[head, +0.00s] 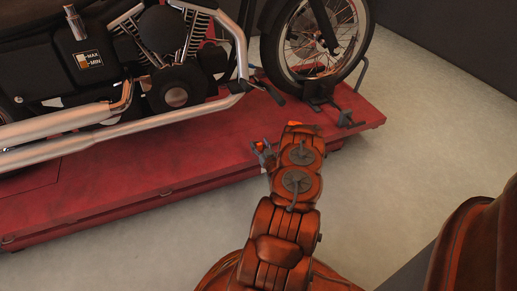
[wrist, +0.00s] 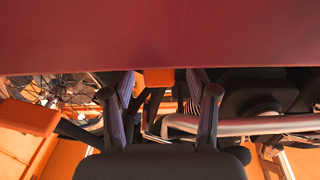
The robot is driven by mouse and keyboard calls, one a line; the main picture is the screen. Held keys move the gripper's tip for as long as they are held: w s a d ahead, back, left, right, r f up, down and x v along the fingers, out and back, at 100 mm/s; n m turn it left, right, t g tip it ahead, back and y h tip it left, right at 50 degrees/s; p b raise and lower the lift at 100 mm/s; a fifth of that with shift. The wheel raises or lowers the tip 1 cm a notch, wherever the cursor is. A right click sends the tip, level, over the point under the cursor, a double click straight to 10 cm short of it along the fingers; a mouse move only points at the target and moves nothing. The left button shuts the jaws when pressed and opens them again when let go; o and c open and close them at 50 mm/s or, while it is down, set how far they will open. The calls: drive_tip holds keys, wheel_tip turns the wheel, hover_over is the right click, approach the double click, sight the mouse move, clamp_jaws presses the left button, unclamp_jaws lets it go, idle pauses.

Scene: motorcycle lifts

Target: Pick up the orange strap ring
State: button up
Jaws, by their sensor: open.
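My gripper (head: 263,152) is open at the near edge of the red lift platform (head: 190,160), below the motorcycle's exhaust. In the wrist view my gripper (wrist: 160,84) has its two dark fingers spread apart. A small plain orange piece (wrist: 158,77), which seems to be the strap ring, shows between the fingertips against the edge of the red surface. Its full shape is hidden, and I cannot tell whether a finger touches it. In the head view only a tiny orange spot (head: 267,141) shows by the fingers.
A black and chrome motorcycle (head: 175,97) stands on the lift. Its front wheel (head: 315,40) sits by a dark wheel clamp (head: 320,92). Grey floor (head: 430,130) is open to the right. Another orange block (wrist: 28,117) shows at the left in the wrist view.

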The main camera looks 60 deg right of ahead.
drive_tip(key=shift+c, duration=0.3)
clamp_jaws()
idle(0.4)
